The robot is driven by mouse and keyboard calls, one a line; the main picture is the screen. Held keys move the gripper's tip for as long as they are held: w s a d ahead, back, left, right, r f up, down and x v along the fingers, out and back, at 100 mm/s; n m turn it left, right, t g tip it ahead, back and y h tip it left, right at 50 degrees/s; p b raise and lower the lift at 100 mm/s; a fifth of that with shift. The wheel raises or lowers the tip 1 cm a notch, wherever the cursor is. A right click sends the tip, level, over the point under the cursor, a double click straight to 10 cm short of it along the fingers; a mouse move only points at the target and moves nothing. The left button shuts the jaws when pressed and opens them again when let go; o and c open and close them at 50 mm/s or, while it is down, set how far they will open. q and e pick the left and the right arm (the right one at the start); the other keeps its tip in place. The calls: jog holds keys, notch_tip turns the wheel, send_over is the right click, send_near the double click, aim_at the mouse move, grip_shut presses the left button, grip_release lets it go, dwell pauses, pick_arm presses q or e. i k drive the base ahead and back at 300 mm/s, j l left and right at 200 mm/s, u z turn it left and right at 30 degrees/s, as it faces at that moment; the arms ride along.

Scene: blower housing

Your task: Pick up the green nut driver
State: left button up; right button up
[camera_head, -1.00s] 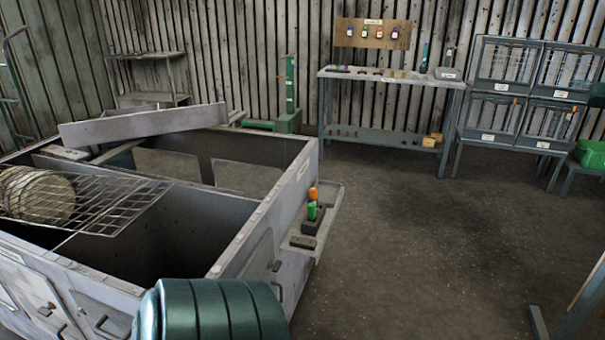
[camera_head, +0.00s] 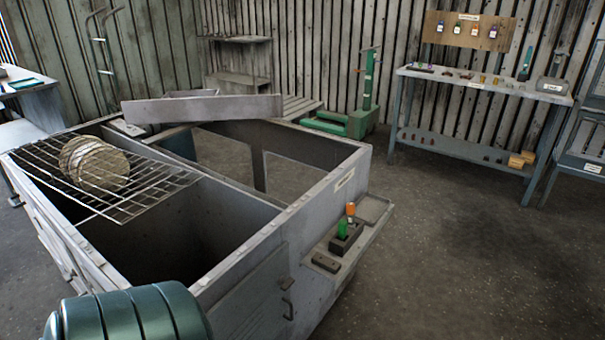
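The green nut driver (camera_head: 342,228) stands upright in a small dark holder (camera_head: 346,240) on the side shelf (camera_head: 357,228) of the grey housing. Its green handle shows; its lower part is hidden in the holder. An orange-handled driver (camera_head: 350,210) stands just behind it in the same holder. Neither of my grippers shows in the head view.
The big open grey housing (camera_head: 231,253) fills the left and middle, with a wire rack (camera_head: 150,202) and round discs (camera_head: 93,162) on top. A green cylinder (camera_head: 128,315) is at the front. A workbench (camera_head: 484,84) stands at the back right. The floor at right is clear.

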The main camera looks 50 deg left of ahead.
aim_at(343, 224)
jog(key=i+j+u, duration=0.2)
jog(key=i+u, duration=0.6)
jog(key=i+l+u, duration=0.1)
jog(key=i+u, duration=0.35)
jog(key=i, duration=0.05)
